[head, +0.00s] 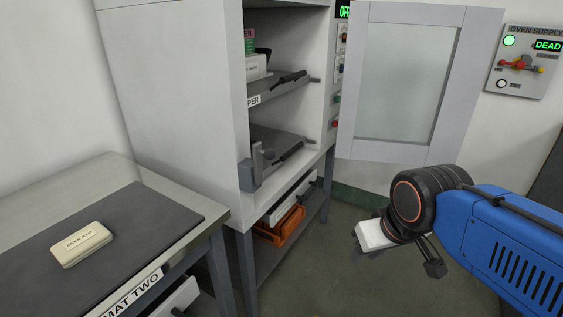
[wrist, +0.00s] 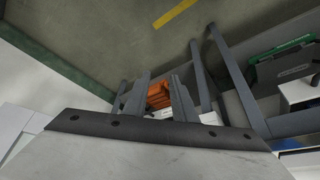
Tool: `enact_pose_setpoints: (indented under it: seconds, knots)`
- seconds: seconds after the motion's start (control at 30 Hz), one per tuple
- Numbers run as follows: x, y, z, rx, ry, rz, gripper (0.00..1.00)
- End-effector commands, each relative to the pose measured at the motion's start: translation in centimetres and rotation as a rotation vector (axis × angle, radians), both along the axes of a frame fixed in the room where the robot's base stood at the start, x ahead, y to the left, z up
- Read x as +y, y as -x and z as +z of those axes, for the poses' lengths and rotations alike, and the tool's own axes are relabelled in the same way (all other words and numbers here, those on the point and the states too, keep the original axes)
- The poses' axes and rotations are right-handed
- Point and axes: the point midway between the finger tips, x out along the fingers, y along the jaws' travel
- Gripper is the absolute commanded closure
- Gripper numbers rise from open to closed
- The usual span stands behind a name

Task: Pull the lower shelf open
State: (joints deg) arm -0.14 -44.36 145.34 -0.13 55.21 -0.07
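The lower shelf (head: 272,138) is a grey plate inside the open white oven cabinet in the head view, below the upper shelf (head: 280,90). It appears to sit inside the cabinet. A dark handle (head: 288,152) lies along its right side. A grey block with a round knob (head: 256,168) stands at the cabinet's front left edge by this shelf. My gripper (head: 372,240) is outside the cabinet, to the right of and lower than the shelf. In the wrist view its two fingers (wrist: 158,100) stand apart with nothing held between them. The shelf cannot be made out there.
The glazed oven door (head: 400,85) stands open at the right. A table with a dark mat (head: 150,215) and a cream labelled packet (head: 82,244) is at left. Floor shows in front.

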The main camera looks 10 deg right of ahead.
Motion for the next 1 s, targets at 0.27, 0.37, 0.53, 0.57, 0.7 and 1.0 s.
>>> enact_pose_setpoints:
  seconds: [0.27,0.37,0.53,0.57,0.7,1.0]
  knots:
    - [-2.2,-6.4,0.2,-0.112,0.126,0.1,0.75]
    - [-3.5,-10.7,0.5,-0.189,0.219,0.18,0.75]
    - [-5.4,-17.3,1.0,-0.313,0.382,0.329,0.75]
    - [-5.6,-18.5,1.1,-0.334,0.411,0.359,0.75]
    - [-6.5,-23.4,1.3,-0.43,0.543,0.492,0.75]
    - [-6.5,-32.2,1.1,-0.642,0.806,0.785,0.75]
